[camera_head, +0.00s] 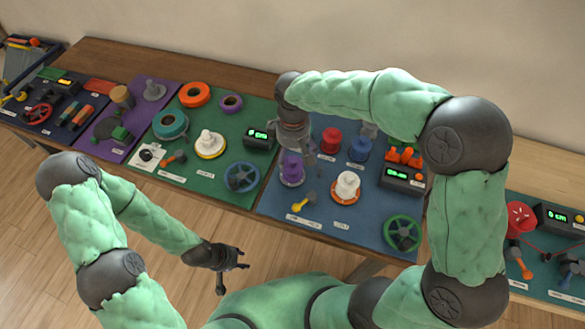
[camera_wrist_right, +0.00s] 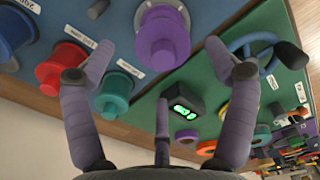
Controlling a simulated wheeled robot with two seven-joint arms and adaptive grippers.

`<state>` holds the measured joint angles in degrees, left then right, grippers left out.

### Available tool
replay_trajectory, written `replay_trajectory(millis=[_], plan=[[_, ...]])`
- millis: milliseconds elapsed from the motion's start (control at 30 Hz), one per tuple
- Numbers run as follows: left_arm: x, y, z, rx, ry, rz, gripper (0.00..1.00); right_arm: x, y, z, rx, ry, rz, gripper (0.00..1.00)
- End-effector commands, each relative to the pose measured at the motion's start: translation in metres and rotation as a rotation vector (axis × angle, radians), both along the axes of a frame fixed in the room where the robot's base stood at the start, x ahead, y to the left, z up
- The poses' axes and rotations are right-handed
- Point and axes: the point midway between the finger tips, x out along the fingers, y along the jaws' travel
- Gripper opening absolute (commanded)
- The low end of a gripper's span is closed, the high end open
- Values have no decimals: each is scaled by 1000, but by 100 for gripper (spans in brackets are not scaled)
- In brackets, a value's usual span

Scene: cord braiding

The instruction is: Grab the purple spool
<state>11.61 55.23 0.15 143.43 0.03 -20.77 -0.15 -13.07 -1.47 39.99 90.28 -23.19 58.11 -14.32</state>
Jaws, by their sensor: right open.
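The purple spool (camera_head: 291,169) stands upright on the blue mat (camera_head: 320,222), near its left edge. It also shows in the right wrist view (camera_wrist_right: 163,38), at the top between my spread fingers. My right gripper (camera_head: 300,150) is open and empty, just above and behind the purple spool, and partly covers that area in the head view. In the wrist view its fingertips (camera_wrist_right: 160,72) lie either side of the spool's line, apart from it. My left gripper (camera_head: 234,268) is open and empty in front of the table, away from the spool.
A green-lit display box (camera_head: 258,137) stands left.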

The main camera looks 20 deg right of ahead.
Motion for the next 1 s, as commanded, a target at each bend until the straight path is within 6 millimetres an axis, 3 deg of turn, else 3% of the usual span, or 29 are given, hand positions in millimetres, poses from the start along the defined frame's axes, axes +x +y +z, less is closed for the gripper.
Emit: replay_trajectory(millis=[367,633,667,867,1000], plan=[[0,0,-26,0,0,0,40,-4,3,-47,1,2,0,86],[0,0,-25,0,-1,0,40,-4,4,-49,1,0,0,86],[0,0,-25,0,-1,0,40,-4,4,-49,1,0,0,80],[0,0,-25,0,-1,0,40,-4,4,-49,1,0,1,25],[0,0,-25,0,-1,0,40,-4,4,-49,1,0,1,25]])
